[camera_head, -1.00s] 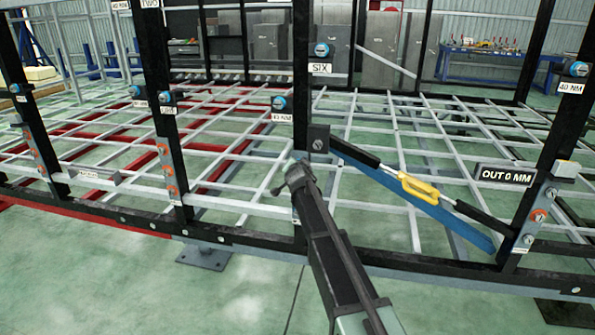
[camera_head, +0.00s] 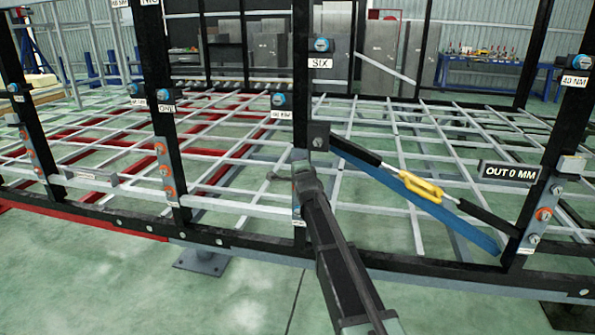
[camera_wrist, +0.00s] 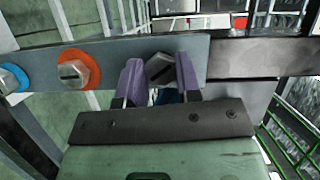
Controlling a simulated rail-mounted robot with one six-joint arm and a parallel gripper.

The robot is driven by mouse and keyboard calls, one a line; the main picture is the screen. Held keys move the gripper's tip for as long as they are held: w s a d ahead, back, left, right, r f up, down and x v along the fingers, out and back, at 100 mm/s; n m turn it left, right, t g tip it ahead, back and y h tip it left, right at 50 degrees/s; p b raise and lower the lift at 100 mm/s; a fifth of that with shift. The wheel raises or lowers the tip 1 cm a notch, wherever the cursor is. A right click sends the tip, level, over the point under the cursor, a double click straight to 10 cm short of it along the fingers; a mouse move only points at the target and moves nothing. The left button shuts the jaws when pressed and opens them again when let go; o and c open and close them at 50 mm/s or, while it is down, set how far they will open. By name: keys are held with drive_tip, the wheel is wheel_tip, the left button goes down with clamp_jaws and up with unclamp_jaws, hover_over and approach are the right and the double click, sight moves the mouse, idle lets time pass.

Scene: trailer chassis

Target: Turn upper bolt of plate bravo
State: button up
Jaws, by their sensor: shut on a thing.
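In the wrist view a grey hex bolt (camera_wrist: 160,69) with a dark slot across its head stands near the right end of a grey plate (camera_wrist: 115,50). My gripper (camera_wrist: 157,82) has its purple fingers on either side of this bolt head, shut on it. A second bolt (camera_wrist: 75,70) with an orange washer sits to the left on the same plate. In the head view my gripper (camera_head: 303,165) reaches the black post below the SIX sign, and my arm hides most of the plate there. I cannot read a "bravo" label.
A blue bar with a yellow-handled tool (camera_head: 422,187) slopes down to the right post, beside the sign OUT 0 MM (camera_head: 510,173). Other posts carry grey plates with orange-washered bolts (camera_head: 168,170). A blue fastener (camera_wrist: 13,77) is at the wrist view's left edge.

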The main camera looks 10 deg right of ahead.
drive_tip(key=shift+s+d+m, duration=0.1)
drive_tip(key=shift+m, duration=0.3)
drive_tip(key=o, duration=0.9)
drive_tip(key=s, duration=1)
drive_tip(key=shift+s, duration=0.4)
